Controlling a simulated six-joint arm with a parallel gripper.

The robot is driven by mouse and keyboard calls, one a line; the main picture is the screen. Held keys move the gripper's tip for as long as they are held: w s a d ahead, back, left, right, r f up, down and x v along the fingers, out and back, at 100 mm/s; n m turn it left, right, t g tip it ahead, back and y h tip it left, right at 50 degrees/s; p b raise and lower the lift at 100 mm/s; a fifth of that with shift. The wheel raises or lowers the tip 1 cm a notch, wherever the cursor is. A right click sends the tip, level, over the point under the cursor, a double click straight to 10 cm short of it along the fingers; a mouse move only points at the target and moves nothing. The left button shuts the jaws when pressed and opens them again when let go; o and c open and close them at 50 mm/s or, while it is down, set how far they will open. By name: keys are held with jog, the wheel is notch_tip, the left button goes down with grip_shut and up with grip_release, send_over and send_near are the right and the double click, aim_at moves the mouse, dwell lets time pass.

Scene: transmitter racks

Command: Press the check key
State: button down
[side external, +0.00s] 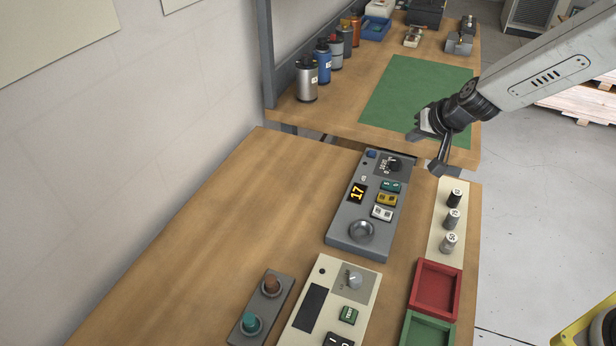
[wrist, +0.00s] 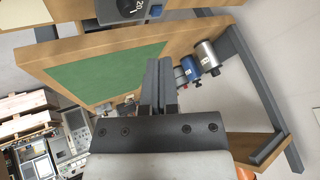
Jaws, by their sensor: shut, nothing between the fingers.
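In the side external view a grey unit (side external: 345,225) on the near bench has a display reading 17, a dial, a round grey knob and green (side external: 390,186), yellow (side external: 386,199) and white (side external: 382,213) keys. I cannot read which key is the check key. My gripper (side external: 443,170) is shut and empty, raised near the grey unit's far right end and apart from all keys. Its closed fingers show in the wrist view (wrist: 158,85).
A strip with several small cylinders (side external: 453,218), a red tray (side external: 455,267) and a green tray (side external: 446,325) lie along the right edge. A box with brown and teal buttons (side external: 262,305) is at left. A far bench holds a green mat (side external: 400,88) and several bottles (side external: 307,80).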

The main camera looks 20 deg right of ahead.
aim_at(373, 154)
jog(key=w+f+m+t+h, duration=0.1)
jog(key=w+m, duration=0.5)
jog(key=w, duration=0.7)
jog(key=shift+w+f+t+h, duration=0.3)
jog(key=shift+f+h, duration=0.4)
jog(key=shift+f, duration=0.2)
jog(key=shift+f, duration=0.15)
jog(key=shift+f, duration=4.25)
jog(key=shift+f, duration=0.9)
jog(key=shift+r, duration=0.9)
